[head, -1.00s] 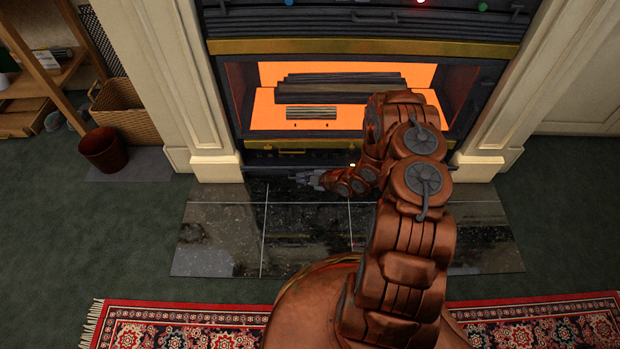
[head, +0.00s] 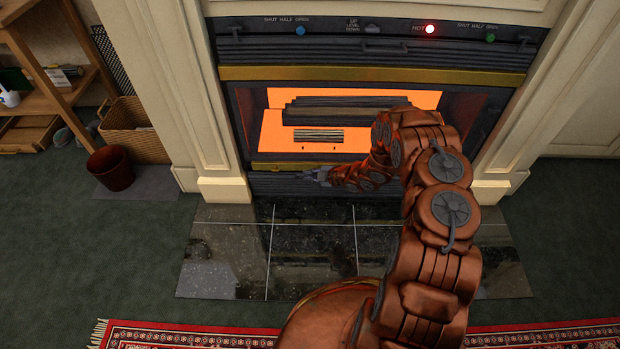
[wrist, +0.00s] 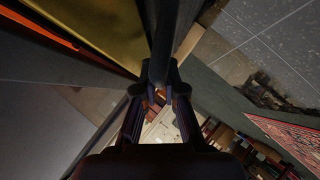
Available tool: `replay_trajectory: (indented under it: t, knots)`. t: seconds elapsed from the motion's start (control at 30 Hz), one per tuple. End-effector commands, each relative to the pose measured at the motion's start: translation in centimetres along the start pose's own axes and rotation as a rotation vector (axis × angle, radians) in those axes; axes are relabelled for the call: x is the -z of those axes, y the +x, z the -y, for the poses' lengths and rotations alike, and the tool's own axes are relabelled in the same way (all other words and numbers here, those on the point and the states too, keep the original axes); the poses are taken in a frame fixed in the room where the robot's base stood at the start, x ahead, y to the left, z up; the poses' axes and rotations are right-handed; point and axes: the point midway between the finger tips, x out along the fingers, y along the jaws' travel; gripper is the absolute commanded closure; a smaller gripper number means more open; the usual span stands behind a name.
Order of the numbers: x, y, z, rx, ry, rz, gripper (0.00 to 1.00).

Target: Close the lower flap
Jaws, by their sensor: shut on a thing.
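The lower flap (head: 275,187) is a dark slatted panel along the bottom of the fireplace, under a thin gold strip. It now looks upright or nearly so; I cannot tell whether it is flush, as my arm covers its right part. My gripper (head: 318,176) is at the flap's upper middle, shut on its handle. In the wrist view the fingers (wrist: 158,75) meet at a dark bar (wrist: 165,35), with a gold band beside it. The handle is mostly hidden by the fingers in the head view.
The glowing firebox (head: 290,140) is open behind my arm. A black tiled hearth (head: 230,260) is clear. A basket (head: 133,130) and red bin (head: 110,168) stand left.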

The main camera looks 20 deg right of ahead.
Motion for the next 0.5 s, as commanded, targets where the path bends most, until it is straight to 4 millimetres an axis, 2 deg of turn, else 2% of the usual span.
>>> replay_trajectory:
  t: [0.37,0.4,0.5]
  knots:
    - [-0.26,-0.19,-0.38,-0.005,0.002,0.006,1.00]
    - [-0.28,-0.20,-0.38,-0.006,0.002,0.006,0.90]
    - [-0.25,-0.17,-0.33,-0.005,0.002,0.006,0.80]
